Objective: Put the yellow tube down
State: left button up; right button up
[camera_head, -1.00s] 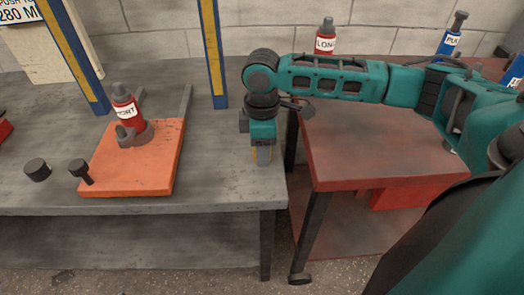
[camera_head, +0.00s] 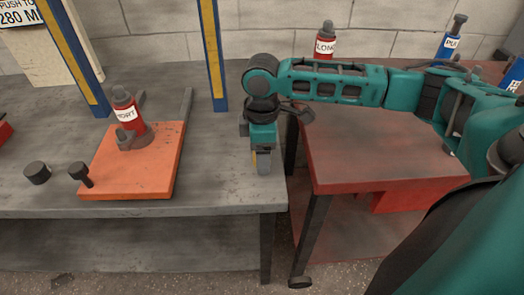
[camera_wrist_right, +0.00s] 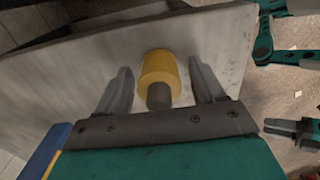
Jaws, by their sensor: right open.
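The yellow tube (camera_wrist_right: 159,68) shows in the right wrist view with a grey end (camera_wrist_right: 158,96) towards the camera. It lies between the two spread fingers of my right gripper (camera_wrist_right: 160,85), with a visible gap on each side. In the head view my right gripper (camera_head: 263,165) points down over the right end of the grey bench (camera_head: 220,185), near its front corner. There only a sliver of the yellow tube (camera_head: 254,158) shows behind the fingers. The tube appears to be on the bench; its base is hidden.
An orange board (camera_head: 155,170) with a red bottle (camera_head: 128,115) in a grey holder lies left of my gripper. A blue and yellow post (camera_head: 214,55) stands behind. A black knob (camera_head: 37,172) and a black bolt (camera_head: 79,172) lie left. A red table (camera_head: 375,150) stands right.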

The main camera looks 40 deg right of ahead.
notch_tip(320, 180, up, 11)
jog(key=p, duration=0.3)
jog(key=shift+p, duration=0.35)
jog(key=shift+r, duration=0.55)
jog(key=shift+s+f, duration=0.1)
